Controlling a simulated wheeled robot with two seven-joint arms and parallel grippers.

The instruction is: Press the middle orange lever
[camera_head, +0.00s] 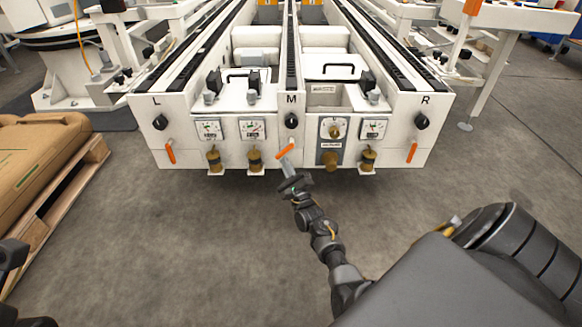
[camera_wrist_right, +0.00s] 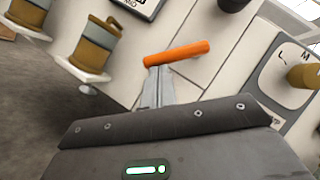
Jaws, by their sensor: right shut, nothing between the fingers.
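The middle orange lever (camera_head: 287,148) sits on the white front panel below the M mark and a black knob. It is tilted, its right end higher than its left, unlike the L lever (camera_head: 170,152) and the R lever (camera_head: 412,152), which hang near upright. My right gripper (camera_head: 286,163) is shut and empty, its tip at the middle lever. In the right wrist view the lever (camera_wrist_right: 177,54) lies across just beyond the fingertips (camera_wrist_right: 158,75), and they look to be at or touching its underside.
Gauges (camera_head: 252,129) and brass filter bowls (camera_head: 255,160) flank the middle lever on the white machine front (camera_head: 200,157). A pallet (camera_head: 55,205) with brown cardboard stands at the left. The grey floor (camera_head: 190,245) before the machine is clear.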

